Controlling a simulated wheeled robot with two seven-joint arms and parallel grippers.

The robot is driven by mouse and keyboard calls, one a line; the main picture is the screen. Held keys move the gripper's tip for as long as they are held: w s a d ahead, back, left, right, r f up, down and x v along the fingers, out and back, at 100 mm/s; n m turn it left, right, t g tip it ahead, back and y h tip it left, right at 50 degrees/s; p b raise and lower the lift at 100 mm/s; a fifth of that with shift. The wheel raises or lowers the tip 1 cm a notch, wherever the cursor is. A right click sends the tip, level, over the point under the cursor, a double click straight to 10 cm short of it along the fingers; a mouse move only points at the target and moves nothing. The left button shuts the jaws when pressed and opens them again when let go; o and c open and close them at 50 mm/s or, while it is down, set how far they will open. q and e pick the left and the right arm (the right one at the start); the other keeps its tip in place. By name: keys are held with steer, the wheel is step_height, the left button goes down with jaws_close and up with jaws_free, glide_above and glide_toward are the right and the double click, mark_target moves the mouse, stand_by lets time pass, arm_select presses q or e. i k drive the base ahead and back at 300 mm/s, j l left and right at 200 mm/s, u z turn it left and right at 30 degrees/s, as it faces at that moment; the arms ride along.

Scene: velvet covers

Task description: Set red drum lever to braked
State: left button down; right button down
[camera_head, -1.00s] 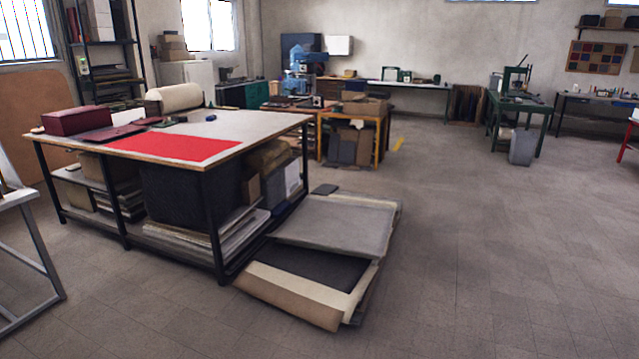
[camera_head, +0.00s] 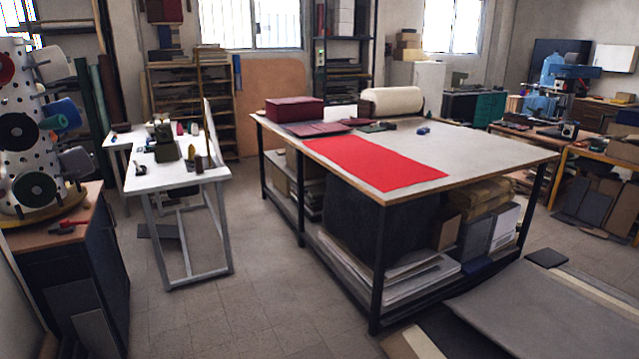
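At the far left stands a perforated white drum (camera_head: 15,100) on a round yellowish base, with spools of several colours on its sides. It rests on a dark cabinet with a wooden top (camera_head: 88,205). A small red lever (camera_head: 68,224) with a dark end lies low at the front of the drum base, near the cabinet top's edge. Its setting cannot be told at this size. A red round spool also shows at the drum's upper left. Neither of my grippers is in view.
A white narrow table (camera_head: 170,180) with small tools stands right of the cabinet. A large worktable (camera_head: 480,150) with red cloth (camera_head: 375,160) fills the middle. Flat sheets (camera_head: 560,305) lie on the floor at lower right. Floor (camera_head: 265,320) is clear between the cabinet and the worktable.

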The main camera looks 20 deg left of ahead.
mark_target(65, 224)
steer(key=i+j+u, duration=0.55)
steer(key=i, duration=0.4)
steer(key=i+j+u, duration=0.3)
steer(key=i, duration=0.2)
steer(key=i+j+u, duration=0.1)
steer(key=j, duration=0.25)
steer(key=i+j, duration=0.15)
steer(key=j, duration=0.15)
steer(key=u, duration=0.05)
